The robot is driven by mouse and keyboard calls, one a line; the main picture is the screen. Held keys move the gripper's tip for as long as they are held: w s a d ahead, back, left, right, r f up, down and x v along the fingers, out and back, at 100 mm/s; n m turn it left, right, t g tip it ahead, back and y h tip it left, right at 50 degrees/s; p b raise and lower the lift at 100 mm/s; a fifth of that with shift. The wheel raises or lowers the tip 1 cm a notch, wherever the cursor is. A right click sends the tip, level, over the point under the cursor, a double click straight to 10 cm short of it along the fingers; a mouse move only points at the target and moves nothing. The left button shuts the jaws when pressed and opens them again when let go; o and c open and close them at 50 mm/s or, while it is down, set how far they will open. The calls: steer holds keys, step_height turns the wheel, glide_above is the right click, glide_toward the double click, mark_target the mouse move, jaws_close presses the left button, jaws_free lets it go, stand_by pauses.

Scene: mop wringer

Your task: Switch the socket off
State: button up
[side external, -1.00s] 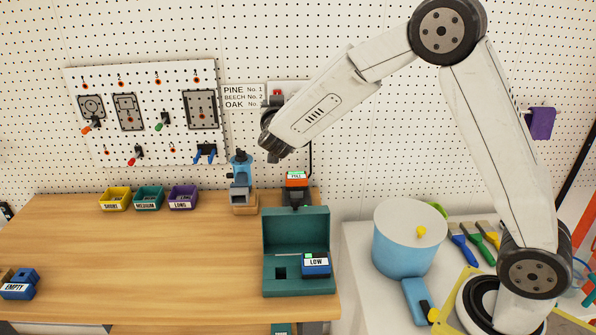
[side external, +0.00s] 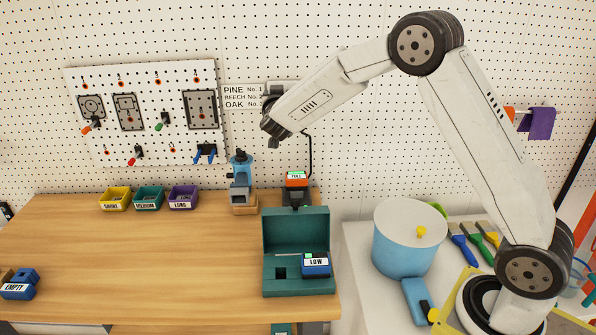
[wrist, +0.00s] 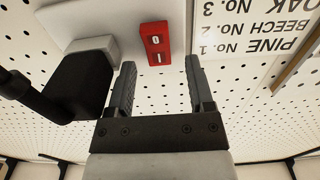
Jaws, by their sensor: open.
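The wall socket (wrist: 70,18) is a pale plate on the pegboard. Its red rocker switch (wrist: 155,43), marked 0 and I, shows in the wrist view; which side is pressed in is not clear. A black plug (wrist: 80,84) with a cable sits in the socket, left of the switch. My gripper (wrist: 160,62) is open and empty, its two fingers pointing toward the wall with the switch between and beyond their tips. In the side view my gripper's end mostly covers the socket (side external: 284,87), and the switch is hidden.
A wood-name sign (side external: 240,97) hangs beside the socket. Below are a charger with a battery labelled FULL (side external: 296,180), a blue tool (side external: 241,180) and a teal case (side external: 296,228). The bench's middle (side external: 180,255) is clear.

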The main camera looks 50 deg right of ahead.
steer(key=shift+w+d, duration=0.2)
steer(key=shift+d, duration=0.05)
steer(key=shift+c, duration=0.2)
jaws_close()
steer(key=shift+f, duration=0.1)
steer(key=shift+s+a+f+t+h, duration=0.1)
steer(key=shift+f+t+h, duration=0.05)
steer(key=shift+t+h, duration=0.45)
steer(key=shift+s+a+f+t+h, duration=0.1)
steer(key=shift+t+h, duration=0.5)
